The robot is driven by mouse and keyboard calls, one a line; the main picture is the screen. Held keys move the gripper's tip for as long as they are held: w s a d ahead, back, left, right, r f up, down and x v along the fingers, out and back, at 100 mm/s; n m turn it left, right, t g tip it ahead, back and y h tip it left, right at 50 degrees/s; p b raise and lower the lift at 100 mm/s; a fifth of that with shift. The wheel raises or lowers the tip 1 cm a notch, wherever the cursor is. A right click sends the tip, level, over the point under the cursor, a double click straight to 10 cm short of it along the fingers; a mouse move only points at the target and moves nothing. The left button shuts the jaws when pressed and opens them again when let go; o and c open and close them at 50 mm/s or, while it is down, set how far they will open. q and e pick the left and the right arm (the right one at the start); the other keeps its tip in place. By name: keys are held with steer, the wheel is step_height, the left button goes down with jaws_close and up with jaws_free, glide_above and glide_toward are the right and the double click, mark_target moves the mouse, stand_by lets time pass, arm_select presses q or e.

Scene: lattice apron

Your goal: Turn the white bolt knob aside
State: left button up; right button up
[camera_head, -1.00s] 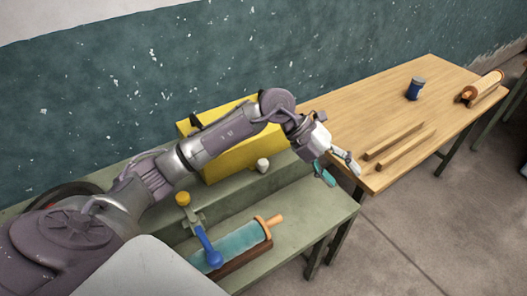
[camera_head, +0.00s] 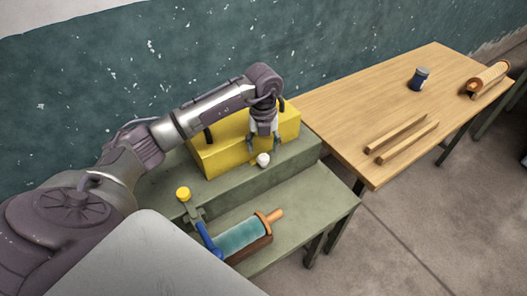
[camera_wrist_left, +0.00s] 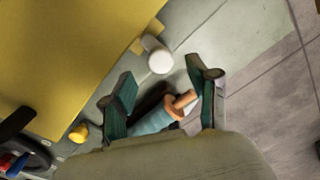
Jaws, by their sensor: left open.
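The white bolt knob (camera_head: 263,160) stands at the front face of the yellow box (camera_head: 222,157), near its right part. In the left wrist view the white knob (camera_wrist_left: 160,62) shows beyond the fingertips, beside the yellow box's edge. My left gripper (camera_head: 264,145) is open and points down just above and behind the knob. In the left wrist view its two teal-padded fingers (camera_wrist_left: 165,82) stand apart, with nothing between them at the tips. I cannot tell whether a finger touches the knob. My right gripper is not in view.
A teal roller (camera_head: 240,237) with wooden handle and a blue lever (camera_head: 208,240) sit on the lower green bench (camera_head: 310,195). A yellow knob (camera_head: 183,194) stands left of them. A wooden table (camera_head: 340,100) at right holds two wooden rails (camera_head: 408,143) and a blue jar (camera_head: 419,79).

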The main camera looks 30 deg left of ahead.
mark_target(264, 157)
arm_select(q)
steer(key=shift+f+p, duration=0.3)
steer(key=shift+f, duration=1.85)
steer(key=shift+c, duration=0.4)
jaws_close()
